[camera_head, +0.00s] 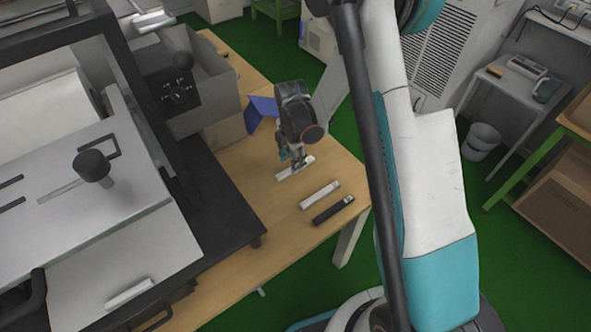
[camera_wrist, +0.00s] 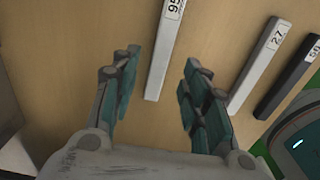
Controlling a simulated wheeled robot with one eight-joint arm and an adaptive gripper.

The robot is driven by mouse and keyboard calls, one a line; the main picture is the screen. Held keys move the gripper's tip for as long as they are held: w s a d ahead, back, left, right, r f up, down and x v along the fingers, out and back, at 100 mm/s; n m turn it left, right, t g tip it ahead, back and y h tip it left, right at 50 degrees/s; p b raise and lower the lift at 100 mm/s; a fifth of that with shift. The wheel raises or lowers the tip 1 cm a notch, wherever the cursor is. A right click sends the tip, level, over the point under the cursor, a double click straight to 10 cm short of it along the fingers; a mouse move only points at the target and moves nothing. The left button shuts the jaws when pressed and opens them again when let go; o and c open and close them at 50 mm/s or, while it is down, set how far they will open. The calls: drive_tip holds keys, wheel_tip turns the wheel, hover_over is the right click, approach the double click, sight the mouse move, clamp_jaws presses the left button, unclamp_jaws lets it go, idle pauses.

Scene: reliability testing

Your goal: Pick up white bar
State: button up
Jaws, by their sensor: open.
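Two white bars and a black bar lie on the wooden table. In the wrist view, one white bar (camera_wrist: 164,58), labelled 95, reaches between my open fingers, and the other white bar (camera_wrist: 261,60), labelled 27, lies to their right. In the head view, my gripper (camera_head: 297,163) is over the farthest white bar (camera_head: 287,172) and hides part of it. The other white bar (camera_head: 320,195) lies nearer. My gripper also shows in the wrist view (camera_wrist: 160,88), open and empty, with its fingers on either side of the bar labelled 95. I cannot tell its exact height above the table.
A black bar (camera_head: 333,210) lies beside the nearer white bar. A blue angled object (camera_head: 258,112) stands behind my gripper. A large machine with a black frame (camera_head: 215,205) fills the left side. The wooden table (camera_head: 262,265) is bare toward the front.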

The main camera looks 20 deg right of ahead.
sight(284, 174)
wheel_tip(284, 174, down, 4)
drive_tip(key=shift+r+b, duration=0.25)
drive_tip(key=shift+b, duration=0.3)
drive_tip(key=shift+r, duration=0.1)
clamp_jaws()
drive_tip(key=shift+r, duration=0.15)
